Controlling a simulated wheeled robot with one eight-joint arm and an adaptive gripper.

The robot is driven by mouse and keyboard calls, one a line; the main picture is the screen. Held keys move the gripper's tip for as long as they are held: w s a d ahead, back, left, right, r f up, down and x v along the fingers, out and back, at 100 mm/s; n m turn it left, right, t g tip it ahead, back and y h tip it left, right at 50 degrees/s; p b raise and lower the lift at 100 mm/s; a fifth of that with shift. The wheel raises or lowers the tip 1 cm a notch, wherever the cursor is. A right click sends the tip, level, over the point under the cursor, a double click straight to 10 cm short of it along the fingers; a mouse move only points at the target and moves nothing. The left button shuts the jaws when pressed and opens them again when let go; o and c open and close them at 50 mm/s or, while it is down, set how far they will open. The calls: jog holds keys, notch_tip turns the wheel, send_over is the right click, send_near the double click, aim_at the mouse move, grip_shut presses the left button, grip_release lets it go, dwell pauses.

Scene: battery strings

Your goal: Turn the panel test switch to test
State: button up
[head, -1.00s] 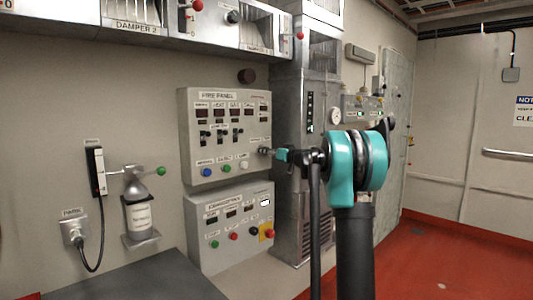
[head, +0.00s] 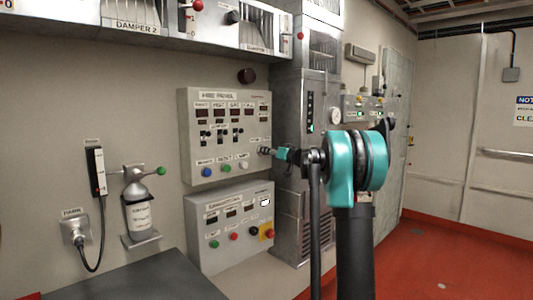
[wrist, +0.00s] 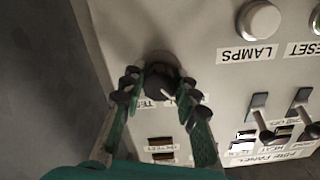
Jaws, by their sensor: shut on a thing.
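The fire panel (head: 262,112) is a pale grey box on the wall in the head view. In the wrist view its face (wrist: 195,45) appears upside down. The test switch (wrist: 160,86) is a dark round knob near the panel's edge, beside a partly covered label ending in TEST. My gripper (wrist: 158,90) has its teal and black fingers closed around the knob from both sides. In the head view my gripper (head: 268,151) is at the panel's right edge, and it hides the switch. The knob's pointer position cannot be made out.
A pale LAMPS button (wrist: 258,18) and several toggle switches (wrist: 258,112) sit beside the knob. A second control box (head: 222,251) with coloured buttons hangs below the panel. A tall grey cabinet (head: 290,195) stands just right of it. Red floor (head: 460,255) lies open at right.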

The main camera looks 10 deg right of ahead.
jog(key=m, duration=1.2)
jog(key=shift+m, duration=2.2)
jog(key=o, duration=1.2)
jog(key=shift+c, duration=0.2)
jog(key=shift+s+d, duration=0.1)
